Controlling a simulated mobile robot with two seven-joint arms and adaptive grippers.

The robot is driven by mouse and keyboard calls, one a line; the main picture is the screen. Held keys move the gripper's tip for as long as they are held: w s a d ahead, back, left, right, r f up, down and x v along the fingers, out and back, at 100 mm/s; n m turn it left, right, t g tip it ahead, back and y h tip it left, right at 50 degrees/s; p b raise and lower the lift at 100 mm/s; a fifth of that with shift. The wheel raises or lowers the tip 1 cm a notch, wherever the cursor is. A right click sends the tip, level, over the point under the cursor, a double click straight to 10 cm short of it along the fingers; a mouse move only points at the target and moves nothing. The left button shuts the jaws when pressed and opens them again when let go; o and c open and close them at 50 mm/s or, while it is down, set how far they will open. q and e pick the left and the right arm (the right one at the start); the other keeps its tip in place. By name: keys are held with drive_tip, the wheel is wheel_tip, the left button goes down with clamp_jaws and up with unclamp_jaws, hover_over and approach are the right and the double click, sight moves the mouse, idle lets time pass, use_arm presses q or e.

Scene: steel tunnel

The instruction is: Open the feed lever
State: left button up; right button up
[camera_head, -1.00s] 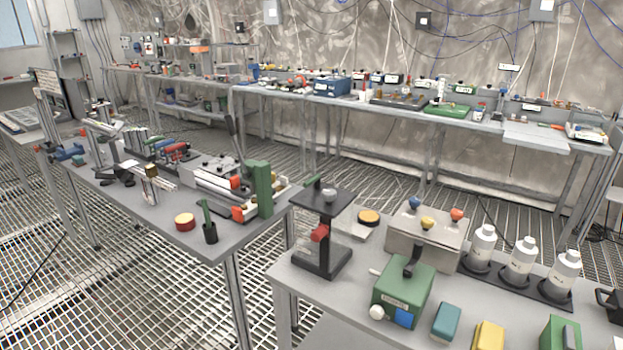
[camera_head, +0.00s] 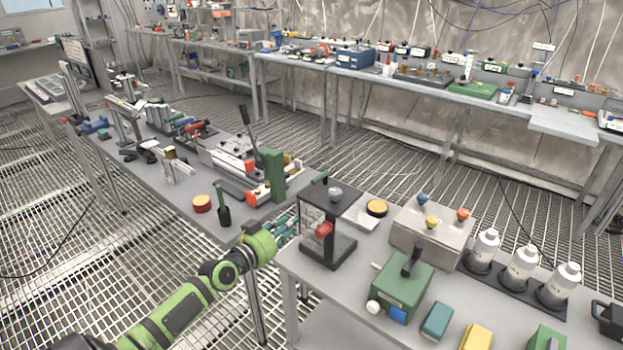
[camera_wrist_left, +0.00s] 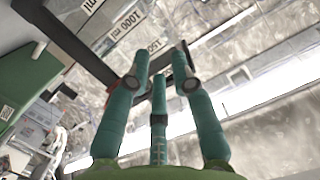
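A black stand (camera_head: 329,255) with a clear graduated container and a red piece (camera_head: 324,230) on its front stands at the left end of the near bench. No lever is labelled as the feed lever; the red piece may be it. My left gripper (camera_head: 288,230) has teal fingers. It is just left of the stand, pointing at it, apart from the red piece as far as I can tell. In the left wrist view its fingers (camera_wrist_left: 161,84) are spread and empty, with the stand's dark frame (camera_wrist_left: 72,45) and a "1000 ml" mark beyond. My right gripper is not in view.
A green box with a black handle (camera_head: 402,287), a steel box (camera_head: 430,237) and white bottles (camera_head: 524,262) stand right of it. The left bench (camera_head: 180,192) holds a tall black lever (camera_head: 247,128) and a green block (camera_head: 271,176). A gap separates the benches.

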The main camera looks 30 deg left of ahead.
use_arm(q)
drive_tip(key=m+t+h, duration=0.1)
drive_tip(key=t, duration=0.1)
approach(311, 184)
drive_tip(key=w, duration=0.3)
drive_tip(key=shift+w+d+r+p, duration=0.1)
drive_tip(key=shift+w+d+p, duration=0.1)
drive_tip(key=shift+w, duration=1.4)
drive_tip(key=shift+w+d+r+p, duration=0.1)
drive_tip(key=shift+w+p, duration=0.1)
drive_tip(key=shift+w, duration=1.45)
clamp_jaws()
